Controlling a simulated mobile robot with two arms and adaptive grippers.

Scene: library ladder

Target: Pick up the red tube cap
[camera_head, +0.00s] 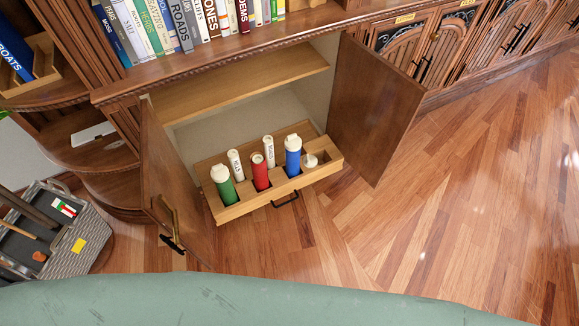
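A red tube (261,175) stands in a wooden rack (237,210) pulled out at the bottom of an open cabinet. Its top is narrow and whitish (257,158), unlike the wide white tops on the green tube (227,191) and the blue tube (292,162). A loose-looking white cap (310,161) sits at the right end of the rack; I cannot tell for certain whether it belongs to the red tube. Neither of my grippers is in view.
Two slim white tubes (235,165) (268,151) stand behind in the rack. The cabinet's left door (163,180) and right door (371,105) are open on either side. A grey basket (85,250) stands at left. The floor at right is clear.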

